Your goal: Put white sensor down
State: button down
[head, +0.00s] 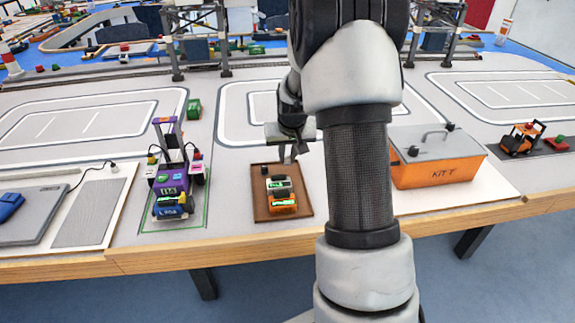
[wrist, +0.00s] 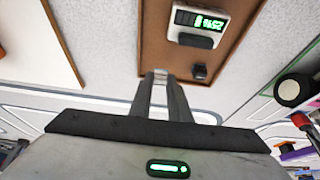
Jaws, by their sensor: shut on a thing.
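My gripper (head: 290,157) points down over the back part of a brown board (head: 262,213) in the head view. In the wrist view my gripper (wrist: 160,78) has its fingers close together, with a small pale thing (wrist: 160,73) between the tips. I cannot tell what it is; it is mostly hidden. A whitish device (head: 279,183) with a green display stands on the board, apart from the fingers; it also shows in the wrist view (wrist: 213,14). An orange device (head: 284,205) with a green display stands in front of it.
A small dark block (wrist: 199,71) sits on the board near its edge. A purple device (head: 172,180) stands to the left in a green outline. An orange KIT T box (head: 437,170) stands to the right, behind my arm. A wooden edge (head: 150,259) borders the table.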

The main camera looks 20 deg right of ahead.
aim_at(288, 162)
jog(key=shift+f, duration=1.3)
jog(key=shift+f+b, duration=0.2)
jog(key=shift+b, duration=0.15)
jog(key=c, duration=1.7)
grip_release()
jog(key=shift+o, duration=0.2)
